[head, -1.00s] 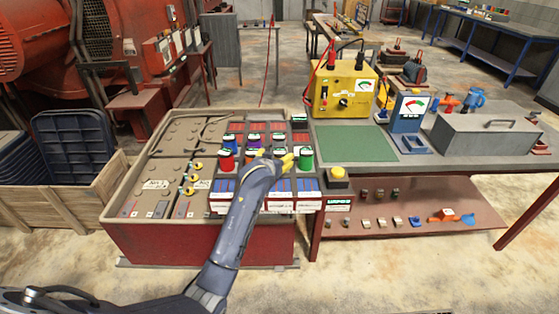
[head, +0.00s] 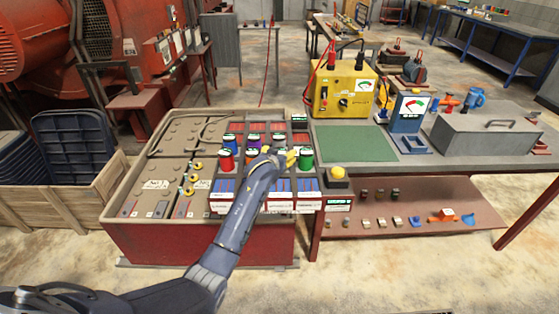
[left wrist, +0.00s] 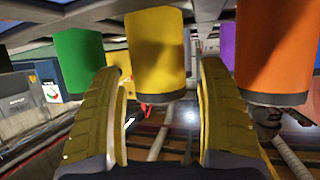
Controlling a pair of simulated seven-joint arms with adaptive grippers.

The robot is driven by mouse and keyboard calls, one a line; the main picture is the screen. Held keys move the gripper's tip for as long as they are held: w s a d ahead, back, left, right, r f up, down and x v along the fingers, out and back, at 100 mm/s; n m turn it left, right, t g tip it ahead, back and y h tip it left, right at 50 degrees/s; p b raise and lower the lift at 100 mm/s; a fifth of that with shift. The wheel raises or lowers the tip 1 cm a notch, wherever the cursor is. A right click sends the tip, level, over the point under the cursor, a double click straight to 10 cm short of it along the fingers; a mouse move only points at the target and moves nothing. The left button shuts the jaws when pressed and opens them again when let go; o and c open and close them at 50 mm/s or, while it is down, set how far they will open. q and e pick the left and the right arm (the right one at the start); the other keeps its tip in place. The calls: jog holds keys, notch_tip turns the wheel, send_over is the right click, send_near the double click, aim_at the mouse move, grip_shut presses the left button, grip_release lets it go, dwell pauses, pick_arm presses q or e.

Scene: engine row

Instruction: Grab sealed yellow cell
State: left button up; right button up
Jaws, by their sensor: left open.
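The yellow cell (left wrist: 157,50) is a cylinder with a dark end band in the left wrist view, which looks upside down. My left gripper (left wrist: 161,78) is open, with its yellow-padded fingers on either side of the cell. I cannot tell whether either finger touches it. In the head view my left gripper (head: 288,158) reaches over the cell rack (head: 222,208), and the yellow cell cannot be told apart from the yellow fingers. My right gripper is not in view.
A green cell (left wrist: 78,58) and an orange-red cell (left wrist: 277,50) stand close on either side; a purple cell (left wrist: 228,45) is behind. A yellow tester (head: 343,90), blue meter (head: 409,110) and grey box (head: 485,138) stand on the bench. The green mat (head: 352,143) is clear.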

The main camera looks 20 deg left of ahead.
pick_arm(q)
jog(key=c, duration=1.5)
jog(key=shift+r, duration=0.1)
grip_shut()
jog(key=shift+r, duration=0.1)
